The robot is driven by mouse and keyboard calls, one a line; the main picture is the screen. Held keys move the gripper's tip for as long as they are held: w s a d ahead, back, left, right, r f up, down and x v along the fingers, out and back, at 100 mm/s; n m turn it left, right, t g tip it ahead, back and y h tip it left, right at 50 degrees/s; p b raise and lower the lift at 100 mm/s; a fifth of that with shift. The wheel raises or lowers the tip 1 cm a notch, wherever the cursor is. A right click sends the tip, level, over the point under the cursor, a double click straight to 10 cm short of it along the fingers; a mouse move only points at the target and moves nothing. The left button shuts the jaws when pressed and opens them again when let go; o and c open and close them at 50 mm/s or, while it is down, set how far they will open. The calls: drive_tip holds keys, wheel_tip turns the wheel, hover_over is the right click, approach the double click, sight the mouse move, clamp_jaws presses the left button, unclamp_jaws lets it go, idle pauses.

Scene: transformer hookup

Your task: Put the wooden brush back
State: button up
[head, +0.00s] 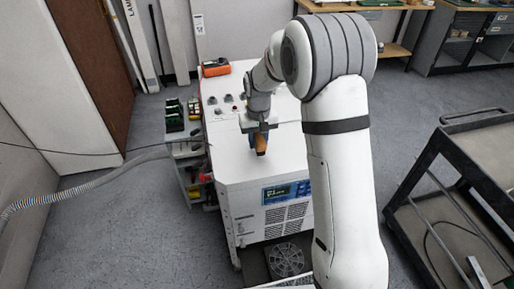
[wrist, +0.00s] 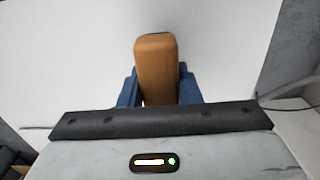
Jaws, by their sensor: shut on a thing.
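The wooden brush (wrist: 157,62) is an orange-brown block in the wrist view, held between the blue fingers of my gripper (wrist: 159,88). In the head view the brush (head: 261,146) shows as a small brown piece below my gripper (head: 256,140), over the top of the white cabinet near its front edge. My gripper is shut on the brush. The brush's lower end and bristles cannot be made out. I cannot tell whether the brush touches the cabinet top.
The white cabinet (head: 240,190) has knobs on top and an orange box (head: 215,68) at its back. A small rack (head: 185,150) with green and black items stands at its left. A corrugated hose (head: 80,188) runs left. A dark cart (head: 450,190) stands right.

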drive_tip(key=shift+f, duration=2)
drive_tip(key=shift+s, duration=0.1)
drive_tip(key=shift+f, duration=0.15)
drive_tip(key=o, duration=0.9)
drive_tip(key=shift+o, duration=0.2)
